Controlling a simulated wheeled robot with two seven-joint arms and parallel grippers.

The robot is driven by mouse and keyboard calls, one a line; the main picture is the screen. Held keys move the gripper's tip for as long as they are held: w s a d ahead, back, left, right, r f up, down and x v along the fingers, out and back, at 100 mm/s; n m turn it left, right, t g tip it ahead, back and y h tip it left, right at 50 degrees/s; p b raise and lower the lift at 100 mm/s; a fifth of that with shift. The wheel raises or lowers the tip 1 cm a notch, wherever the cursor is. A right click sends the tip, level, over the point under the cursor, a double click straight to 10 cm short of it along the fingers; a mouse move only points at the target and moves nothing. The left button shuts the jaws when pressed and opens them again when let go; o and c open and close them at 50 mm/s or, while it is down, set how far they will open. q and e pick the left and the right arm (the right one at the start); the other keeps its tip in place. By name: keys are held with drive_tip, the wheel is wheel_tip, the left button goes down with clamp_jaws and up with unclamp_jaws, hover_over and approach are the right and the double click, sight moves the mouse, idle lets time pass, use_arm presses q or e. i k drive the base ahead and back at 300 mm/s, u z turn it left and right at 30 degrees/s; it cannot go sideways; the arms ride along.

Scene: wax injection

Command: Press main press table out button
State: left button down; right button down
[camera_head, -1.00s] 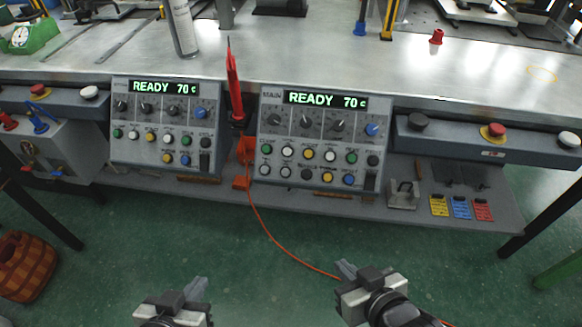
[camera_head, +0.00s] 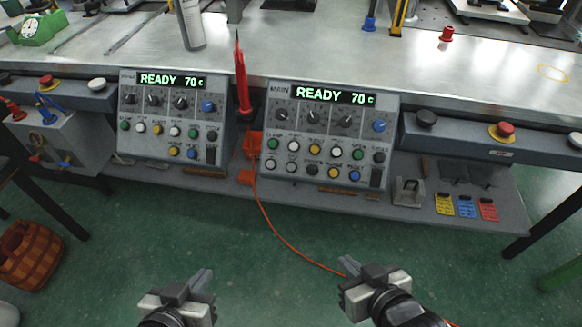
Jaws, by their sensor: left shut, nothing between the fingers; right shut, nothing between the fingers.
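The main press control panel (camera_head: 284,100) stands right of centre at the table's front, marked MAIN, with a lit READY 70 c display (camera_head: 335,95). Below its row of knobs are two rows of green, white, yellow, black and blue buttons (camera_head: 315,149). Their labels are too small to read surely, so I cannot tell which is the table out button. My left gripper (camera_head: 203,279) is shut and empty at the bottom, well below the panels. My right gripper (camera_head: 350,265) is shut and empty, below the main panel and apart from it.
A similar panel (camera_head: 128,103) stands to the left. A red pen-like tool (camera_head: 242,80) stands upright between the panels, with an orange cable (camera_head: 272,227) hanging to the floor. Red stop buttons (camera_head: 503,131) sit on the side bars. Open floor lies between grippers and panels.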

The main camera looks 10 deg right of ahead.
sight(291, 167)
drive_tip(key=z, duration=1.25)
drive_tip(key=k, duration=0.65)
drive_tip(key=u, duration=1.2)
drive_tip(key=i, duration=0.5)
drive_tip(key=u, duration=0.05)
